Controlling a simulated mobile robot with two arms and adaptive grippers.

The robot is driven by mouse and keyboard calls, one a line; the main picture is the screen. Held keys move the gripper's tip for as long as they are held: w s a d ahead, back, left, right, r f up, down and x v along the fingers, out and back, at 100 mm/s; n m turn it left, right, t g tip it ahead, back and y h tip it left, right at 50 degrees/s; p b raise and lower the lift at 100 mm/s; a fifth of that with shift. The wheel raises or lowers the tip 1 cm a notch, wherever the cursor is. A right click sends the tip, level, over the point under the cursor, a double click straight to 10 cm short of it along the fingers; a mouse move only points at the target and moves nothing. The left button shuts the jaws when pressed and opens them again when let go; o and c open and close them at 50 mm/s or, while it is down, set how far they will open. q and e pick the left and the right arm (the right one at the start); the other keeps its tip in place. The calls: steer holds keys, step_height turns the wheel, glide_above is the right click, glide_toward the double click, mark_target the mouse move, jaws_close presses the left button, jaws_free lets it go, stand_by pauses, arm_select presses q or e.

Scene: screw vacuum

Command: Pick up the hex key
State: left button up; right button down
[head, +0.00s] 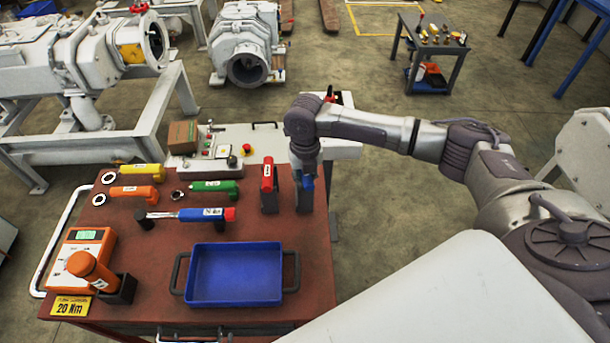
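Two upright tools stand side by side in dark holders at the right side of the red table top (150,285): one with a red handle (267,177) and one with a blue handle (308,183). They may be hex keys; their shafts are hidden. My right gripper (304,176) points down at the blue handle, over its top. The fingers are too small and covered to show whether they are closed on it. My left gripper is not in view.
A blue tray (237,297) with dark handles sits at the front. A blue torque wrench (188,214), yellow (133,176), orange (132,193) and green (213,187) tools lie left. An orange tester (72,250) stands front left. A control box (214,160) is behind.

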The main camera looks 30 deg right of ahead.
steer(key=shift+r, duration=0.1)
step_height(320, 180, up, 9)
steer(key=shift+b, duration=1)
steer(key=shift+r, duration=0.5)
